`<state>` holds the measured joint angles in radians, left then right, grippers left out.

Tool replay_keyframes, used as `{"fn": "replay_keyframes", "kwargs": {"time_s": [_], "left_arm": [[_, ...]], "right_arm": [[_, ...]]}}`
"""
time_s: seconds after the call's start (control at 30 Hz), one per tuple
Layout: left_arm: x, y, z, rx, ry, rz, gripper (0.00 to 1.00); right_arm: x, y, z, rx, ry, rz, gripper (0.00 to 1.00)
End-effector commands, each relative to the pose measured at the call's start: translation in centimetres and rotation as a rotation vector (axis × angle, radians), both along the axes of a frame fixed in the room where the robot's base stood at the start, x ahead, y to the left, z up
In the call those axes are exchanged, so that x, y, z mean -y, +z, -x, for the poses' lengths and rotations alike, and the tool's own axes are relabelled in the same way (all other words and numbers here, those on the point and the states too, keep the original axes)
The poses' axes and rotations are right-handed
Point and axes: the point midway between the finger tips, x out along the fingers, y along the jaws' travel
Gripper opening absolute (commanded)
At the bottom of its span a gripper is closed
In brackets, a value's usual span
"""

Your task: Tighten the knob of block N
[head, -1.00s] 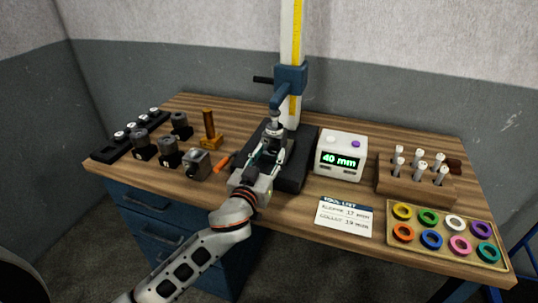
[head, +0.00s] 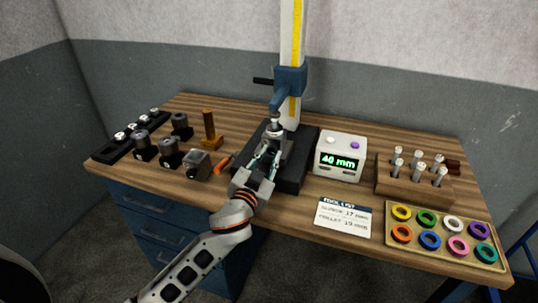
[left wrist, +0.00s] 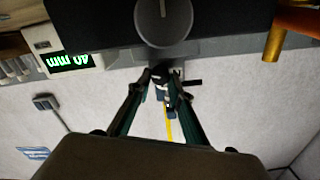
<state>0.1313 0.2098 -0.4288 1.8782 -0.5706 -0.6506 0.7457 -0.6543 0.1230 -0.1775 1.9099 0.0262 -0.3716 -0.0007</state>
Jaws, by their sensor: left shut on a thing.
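A grey block (head: 287,147) stands on the black base (head: 291,176) of the measuring stand, under its blue arm. No letter N is readable on it or on the other blocks. In the left wrist view, which is upside down, a round grey knob (left wrist: 163,20) with an index line shows in front of the dark base. My left gripper (head: 271,151) is at the block, shut on a small silvery and dark piece. In the left wrist view its fingertips (left wrist: 160,74) lie apart from the knob's disc. The fingers partly hide the held piece. My right gripper is not in view.
Several dark blocks (head: 169,155) stand at left, near an orange handle (head: 224,163) and a brown stand (head: 209,131). A display (head: 341,157) reads 40 mm. At right are a tool rack (head: 414,186), ring tray (head: 417,257) and tool list card (head: 343,218).

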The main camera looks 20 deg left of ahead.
Motion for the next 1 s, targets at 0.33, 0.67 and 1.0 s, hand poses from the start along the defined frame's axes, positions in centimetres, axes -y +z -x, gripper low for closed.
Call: {"fn": "replay_keyframes", "kwargs": {"time_s": [0.33, 0.67, 1.0], "left_arm": [[0.05, 0.00, -0.01, 0.012, 0.000, -0.330, 0.00], [0.17, -0.04, -0.01, 0.024, -0.001, -0.645, 0.00], [0.16, -0.09, -0.03, 0.034, 0.000, -0.951, 0.00]], "right_arm": [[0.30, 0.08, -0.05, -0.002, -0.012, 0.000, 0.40], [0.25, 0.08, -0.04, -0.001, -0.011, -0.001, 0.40], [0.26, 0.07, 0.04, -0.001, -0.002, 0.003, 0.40]]}}
